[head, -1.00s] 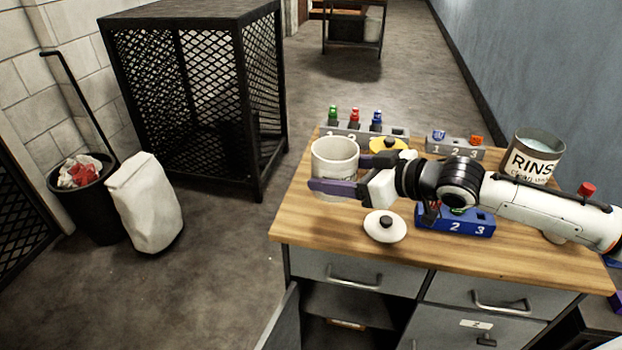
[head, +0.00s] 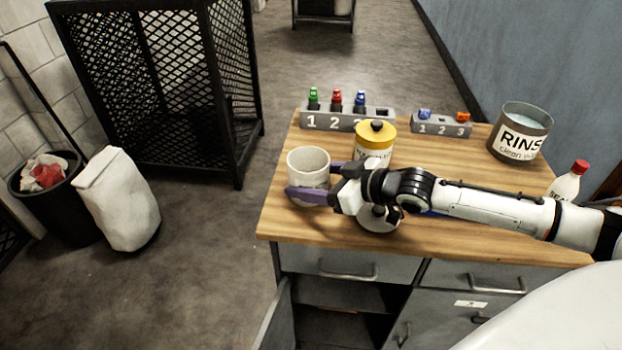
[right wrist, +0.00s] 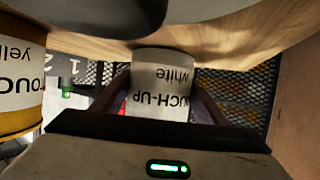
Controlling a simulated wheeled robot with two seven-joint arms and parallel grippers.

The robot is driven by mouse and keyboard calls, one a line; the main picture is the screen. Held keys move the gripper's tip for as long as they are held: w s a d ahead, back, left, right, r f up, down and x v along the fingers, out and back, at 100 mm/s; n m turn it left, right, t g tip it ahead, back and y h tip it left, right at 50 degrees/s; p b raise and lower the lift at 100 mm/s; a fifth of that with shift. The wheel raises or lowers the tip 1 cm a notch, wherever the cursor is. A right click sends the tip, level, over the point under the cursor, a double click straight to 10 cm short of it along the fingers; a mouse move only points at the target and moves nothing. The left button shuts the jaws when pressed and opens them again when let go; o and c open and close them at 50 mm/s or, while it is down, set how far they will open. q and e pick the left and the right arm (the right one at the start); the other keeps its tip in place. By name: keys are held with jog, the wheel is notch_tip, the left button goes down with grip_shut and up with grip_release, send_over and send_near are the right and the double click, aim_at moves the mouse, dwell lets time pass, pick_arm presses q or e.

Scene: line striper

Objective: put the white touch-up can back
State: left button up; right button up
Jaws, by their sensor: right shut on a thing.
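The white touch-up can (head: 308,163) is an open-topped pale cylinder over the left part of the wooden bench top (head: 285,232). My right gripper (head: 316,186) is shut on its sides, its purple fingers around it. In the right wrist view the can (right wrist: 160,85) shows upside down between the fingers, with "TOUCH-UP white" on its label. I cannot tell whether its base touches the bench. A white lid (head: 378,222) with a black knob lies beneath my right wrist, partly hidden. My left gripper is not in view.
A yellow touch-up can (head: 374,152) with a black-knobbed lid stands just behind my right gripper. Behind it are a numbered rack of bottles (head: 345,123) and a smaller numbered rack (head: 441,127). A rinse can (head: 520,135) and red-capped bottle (head: 568,182) stand right.

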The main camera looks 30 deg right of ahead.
aim_at(326, 182)
jog(key=o, duration=1.4)
jog(key=shift+f, duration=0.1)
jog(key=shift+c, duration=0.2)
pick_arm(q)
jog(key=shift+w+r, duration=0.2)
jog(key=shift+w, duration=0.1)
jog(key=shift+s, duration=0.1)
pick_arm(e)
jog(key=shift+s+d, duration=0.15)
jog(key=v, duration=0.6)
jog(key=shift+s, duration=0.15)
jog(key=shift+p+v, duration=0.55)
jog(key=shift+v, duration=0.7)
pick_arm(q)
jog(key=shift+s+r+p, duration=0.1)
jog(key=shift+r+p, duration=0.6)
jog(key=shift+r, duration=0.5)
pick_arm(e)
jog(key=shift+v, duration=1.45)
